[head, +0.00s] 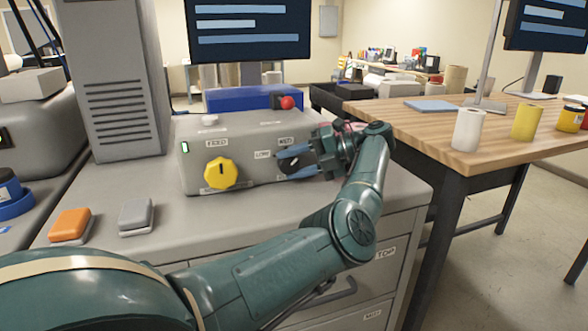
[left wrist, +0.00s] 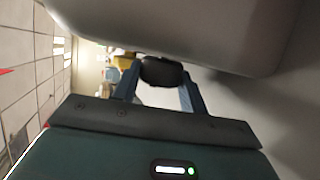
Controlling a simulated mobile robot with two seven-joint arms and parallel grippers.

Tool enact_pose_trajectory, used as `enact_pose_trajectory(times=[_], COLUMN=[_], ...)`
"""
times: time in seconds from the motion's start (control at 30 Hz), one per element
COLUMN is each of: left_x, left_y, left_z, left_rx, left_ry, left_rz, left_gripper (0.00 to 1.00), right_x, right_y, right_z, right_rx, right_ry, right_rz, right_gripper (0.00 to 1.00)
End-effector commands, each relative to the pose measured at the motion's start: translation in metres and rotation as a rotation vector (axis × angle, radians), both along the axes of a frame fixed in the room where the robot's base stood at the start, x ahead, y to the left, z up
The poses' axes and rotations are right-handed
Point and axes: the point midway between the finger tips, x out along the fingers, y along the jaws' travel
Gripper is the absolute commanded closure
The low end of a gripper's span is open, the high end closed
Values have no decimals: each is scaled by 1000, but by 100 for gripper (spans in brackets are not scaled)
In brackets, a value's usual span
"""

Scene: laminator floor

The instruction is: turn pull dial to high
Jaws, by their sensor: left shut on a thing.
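A grey control box (head: 245,127) stands on the grey cabinet top. On its front is a large yellow dial (head: 221,173) under a FEED label. To the right are a LOW label (head: 263,155) and a MED label (head: 287,141). My left gripper (head: 287,164) reaches in from the right by these labels, its blue fingers at the box front. In the left wrist view a dark round dial (left wrist: 162,72) sits between the fingers, and the gripper is shut on it. The dial's pointer and any HIGH label are hidden. My right gripper is in neither view.
A red button (head: 286,102) is on top at the back of the box. An orange block (head: 69,226) and a grey block (head: 136,216) lie on the cabinet top at left. A wooden table (head: 440,115) with rolls stands at right.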

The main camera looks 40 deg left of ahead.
Motion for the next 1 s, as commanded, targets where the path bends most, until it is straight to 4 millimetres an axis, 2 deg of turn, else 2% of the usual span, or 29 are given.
enact_pose_trajectory(times=[0.03,0.4,1.0], left_x=[1,1,1], left_y=[1,0,0], left_z=[-5,-5,-3], left_rx=[20,111,133], left_ry=[33,210,258], left_rz=[-2,0,1], left_gripper=[80,80,80], right_x=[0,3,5], right_y=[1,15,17], right_z=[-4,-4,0], right_rx=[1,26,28], right_ry=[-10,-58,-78], right_rz=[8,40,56], right_gripper=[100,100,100])
